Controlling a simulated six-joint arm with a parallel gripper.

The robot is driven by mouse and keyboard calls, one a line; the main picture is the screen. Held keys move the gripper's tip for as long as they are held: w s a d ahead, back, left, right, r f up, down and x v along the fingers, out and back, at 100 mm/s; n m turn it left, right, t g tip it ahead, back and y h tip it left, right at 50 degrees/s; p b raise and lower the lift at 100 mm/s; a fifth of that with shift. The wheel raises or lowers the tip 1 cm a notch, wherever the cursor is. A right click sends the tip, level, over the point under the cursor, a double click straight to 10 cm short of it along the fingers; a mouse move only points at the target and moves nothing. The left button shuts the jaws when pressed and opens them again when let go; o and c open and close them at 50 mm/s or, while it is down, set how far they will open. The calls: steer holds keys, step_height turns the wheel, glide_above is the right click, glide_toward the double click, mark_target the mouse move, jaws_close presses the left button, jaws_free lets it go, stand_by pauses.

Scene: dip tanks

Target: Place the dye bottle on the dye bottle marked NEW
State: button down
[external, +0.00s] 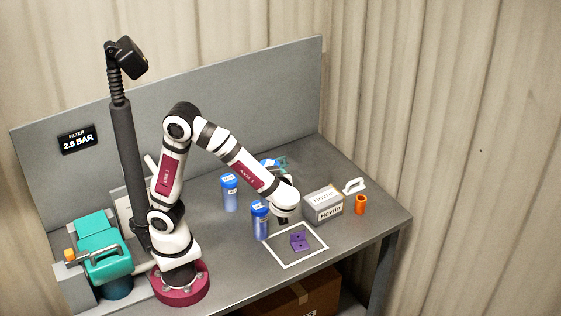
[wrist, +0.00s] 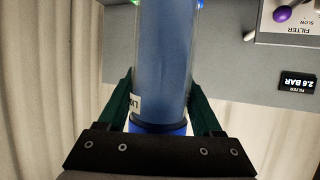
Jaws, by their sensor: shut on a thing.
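Two blue bottles with pale labels near their caps stand out in the external view. The rear bottle (external: 230,193) stands upright on the bench. The front bottle (external: 260,221) is upright just left of my gripper (external: 283,218) and appears to be the held one. In the wrist view, my gripper (wrist: 160,112) has its green fingers on either side of a clear blue bottle (wrist: 165,60), shut on it. Part of a white label shows there. I cannot read NEW on either bottle, nor tell whether the held one touches the bench.
A white square outline (external: 272,262) with a purple block (external: 299,241) lies in front. A grey labelled box (external: 322,204), a white handle-shaped piece (external: 355,185) and an orange cup (external: 361,204) stand right. A teal-blue item (external: 272,162) is partly hidden behind my arm. A teal machine (external: 104,250) stands left.

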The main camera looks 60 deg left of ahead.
steer(key=w+a+f, duration=0.1)
steer(key=a+f, duration=0.2)
steer(key=w+a+f, duration=0.1)
steer(key=a+f, duration=0.6)
steer(key=a, duration=0.1)
steer(key=shift+w+f, duration=0.15)
steer(key=shift+w, duration=0.25)
steer(key=shift+f, duration=0.35)
steer(key=shift+f, duration=0.15)
steer(key=shift+c, duration=0.2)
jaws_free()
